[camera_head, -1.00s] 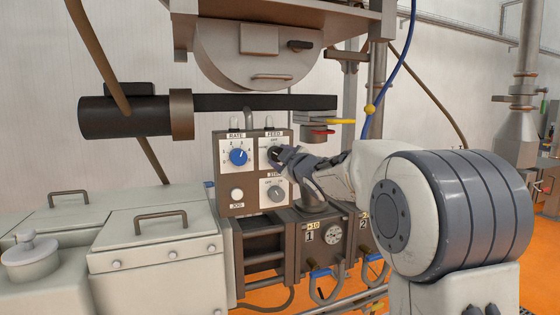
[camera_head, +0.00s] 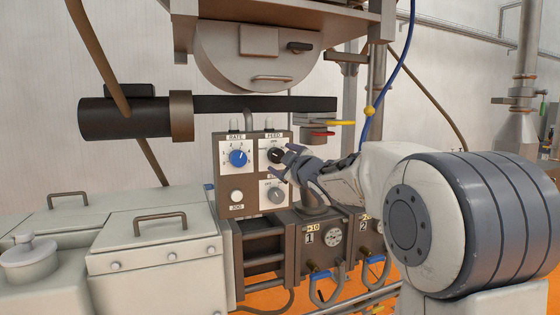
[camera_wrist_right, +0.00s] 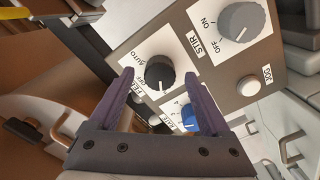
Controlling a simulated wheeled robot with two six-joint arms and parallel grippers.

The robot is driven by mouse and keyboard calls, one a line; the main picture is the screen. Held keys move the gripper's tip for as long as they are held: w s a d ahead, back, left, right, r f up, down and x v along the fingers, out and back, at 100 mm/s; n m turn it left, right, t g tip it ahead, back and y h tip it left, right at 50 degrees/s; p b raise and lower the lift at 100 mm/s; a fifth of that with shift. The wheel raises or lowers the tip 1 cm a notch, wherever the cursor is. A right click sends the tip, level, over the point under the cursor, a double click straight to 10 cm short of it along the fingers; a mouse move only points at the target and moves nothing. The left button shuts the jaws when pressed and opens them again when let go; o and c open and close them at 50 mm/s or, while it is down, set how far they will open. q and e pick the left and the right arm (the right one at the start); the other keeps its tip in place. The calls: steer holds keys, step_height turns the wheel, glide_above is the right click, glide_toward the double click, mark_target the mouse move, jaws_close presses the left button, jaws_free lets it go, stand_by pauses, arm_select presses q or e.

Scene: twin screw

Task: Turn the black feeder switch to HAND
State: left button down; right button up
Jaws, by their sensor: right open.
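The black feeder switch (camera_head: 275,155) is a round knob on a white plate at the panel's upper right. In the right wrist view the switch (camera_wrist_right: 159,72) shows between my fingers, and its white line points down in that picture, away from the word AUTO. The label at the line cannot be read. My right gripper (camera_head: 283,164) is open just in front and right of the switch. In the wrist view its two fingers (camera_wrist_right: 159,78) stand either side of the switch, apparently apart from it. My left gripper is not in view.
The control panel (camera_head: 225,180) also carries a blue rate knob (camera_head: 238,157), a grey stir knob (camera_head: 275,194) and a white jog button (camera_head: 236,196). A black motor cylinder (camera_head: 125,117) is above left. Lidded grey boxes (camera_head: 150,250) stand in front at left.

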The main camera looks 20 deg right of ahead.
steer(key=s, duration=0.8)
steer(key=shift+s+d+b, duration=0.15)
steer(key=shift+s+b, duration=0.15)
steer(key=shift+b, duration=0.15)
steer(key=s+a+f+m+g, duration=0.2)
steer(key=s+a+f+g, duration=0.35)
steer(key=a+f, duration=0.4)
steer(key=s+a+f+m+g, duration=0.2)
steer(key=s+a+f+g, duration=0.35)
steer(key=f, duration=0.75)
steer(key=s+a+f+g, duration=0.2)
steer(key=s+f, duration=0.1)
steer(key=s, duration=0.5)
steer(key=s+a+f+g, duration=0.2)
steer(key=s+f, duration=0.2)
steer(key=s, duration=0.4)
steer(key=s+a+f+g, duration=0.2)
steer(key=s+f+g, duration=0.1)
steer(key=s, duration=0.5)
steer(key=shift+f+n, duration=0.3)
steer(key=shift+n, duration=0.1)
steer(key=shift+a, duration=0.1)
steer(key=shift+c, duration=0.3)
